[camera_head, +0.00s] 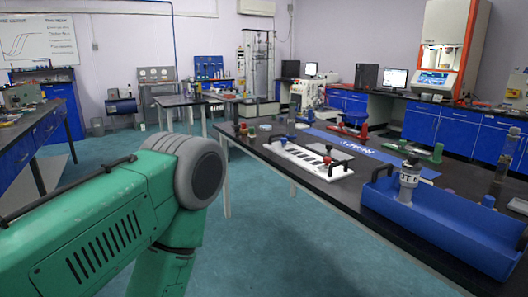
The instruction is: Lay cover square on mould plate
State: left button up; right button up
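A long white plate with a row of dark squares (308,157) lies on the dark bench to the right of centre. It may be the mould plate, but I cannot tell for certain. I cannot pick out the cover square as a separate piece at this distance. My green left arm fills the lower left, and its gripper is out of the picture. My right gripper is not in view either.
The dark bench (258,142) runs along the right. A blue tray (445,225) with a grey cylindrical tool (408,182) stands at its near end. A blue mat (360,147) and several small stands lie behind the plate. The floor (285,245) is clear.

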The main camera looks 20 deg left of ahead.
aim_at(301, 157)
jog(key=u, duration=0.25)
jog(key=i+j+z, duration=0.15)
jog(key=z, duration=0.3)
jog(key=j+z, duration=0.25)
jog(key=z, duration=0.25)
jog(key=i+j+z, duration=0.1)
jog(key=j+z, duration=0.15)
jog(key=z, duration=0.2)
jog(key=j+z, duration=0.3)
jog(key=z, duration=0.15)
